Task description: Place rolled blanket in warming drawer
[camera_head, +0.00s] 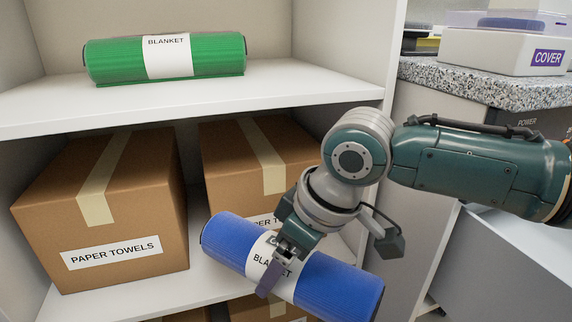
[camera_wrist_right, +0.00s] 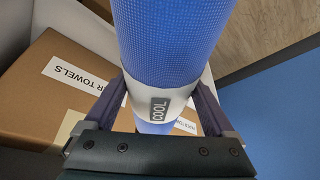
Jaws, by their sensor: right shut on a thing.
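A blue rolled blanket (camera_head: 335,287) with a white band marked "BLANKET" hangs tilted in front of the shelf unit, its right end lower. My right gripper (camera_head: 276,270) is shut around its middle, over the band. In the right wrist view the blue roll (camera_wrist_right: 172,45) runs between the fingers of my right gripper (camera_wrist_right: 163,108), and a "COOL" tag shows on the band. A green rolled blanket (camera_head: 205,58) lies on the upper shelf. A pale open drawer-like box (camera_head: 500,250) sits under the counter at right, partly hidden by my right arm. My left gripper is not in view.
Cardboard boxes of paper towels (camera_head: 140,205) stand on the shelf behind the blue roll. The shelf unit's side wall (camera_head: 390,50) stands between the shelves and the speckled counter (camera_head: 480,84). A white box marked "COVER" (camera_head: 500,52) is on the counter.

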